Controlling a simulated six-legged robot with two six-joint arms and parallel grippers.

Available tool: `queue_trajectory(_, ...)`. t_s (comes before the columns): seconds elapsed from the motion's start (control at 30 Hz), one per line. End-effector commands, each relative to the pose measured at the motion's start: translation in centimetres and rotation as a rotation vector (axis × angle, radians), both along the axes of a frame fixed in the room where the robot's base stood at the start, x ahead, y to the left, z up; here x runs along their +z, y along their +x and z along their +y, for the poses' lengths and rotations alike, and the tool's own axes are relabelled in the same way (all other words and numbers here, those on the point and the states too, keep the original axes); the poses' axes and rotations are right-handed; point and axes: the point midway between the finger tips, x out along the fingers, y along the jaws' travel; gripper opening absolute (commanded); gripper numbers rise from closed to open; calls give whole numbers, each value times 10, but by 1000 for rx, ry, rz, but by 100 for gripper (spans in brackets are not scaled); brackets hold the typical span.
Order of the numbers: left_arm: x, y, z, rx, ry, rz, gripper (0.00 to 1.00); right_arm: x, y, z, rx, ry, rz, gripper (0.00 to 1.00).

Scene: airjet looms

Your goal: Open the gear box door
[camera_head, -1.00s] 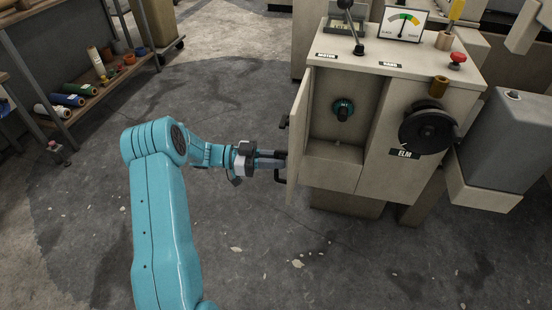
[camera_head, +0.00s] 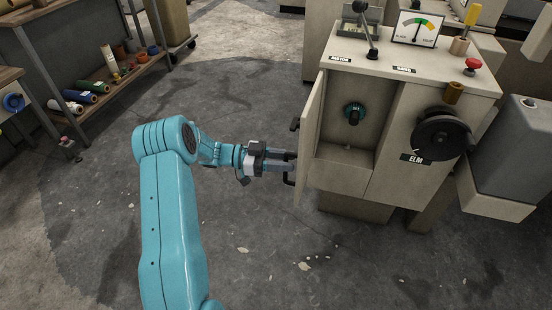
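The gear box (camera_head: 400,175) is a beige cabinet at the right. Its door (camera_head: 311,140) stands swung open on the box's left side, seen almost edge-on. A black handle (camera_head: 289,179) sticks out from the door's outer face, partly hidden by my fingers. My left gripper (camera_head: 283,163) reaches in from the left, with its fingertips at the handle beside the door. Whether the fingers are closed around the handle is not clear. My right gripper is not in view.
A black handwheel (camera_head: 442,133) is on the box front, right of the recess. A lever (camera_head: 370,40), a gauge (camera_head: 416,27) and a red button (camera_head: 473,65) are on top. A shelf (camera_head: 125,85) with rolls stands at the upper left. The floor left of the door is open.

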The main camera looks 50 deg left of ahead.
Motion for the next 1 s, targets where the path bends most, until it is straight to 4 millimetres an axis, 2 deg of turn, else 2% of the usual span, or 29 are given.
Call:
queue_trajectory(0.17, 1, -16, 19, 5, 1, 1, 35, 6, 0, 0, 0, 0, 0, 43)
queue_trajectory(0.6, 0, -88, 102, 4, 2, -1, 35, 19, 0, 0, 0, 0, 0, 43)
queue_trajectory(0.8, 0, -104, 120, 2, 1, -1, 35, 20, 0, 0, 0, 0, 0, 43)
queue_trajectory(1.0, 0, -107, 123, 1, 0, -1, 35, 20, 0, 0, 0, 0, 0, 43)
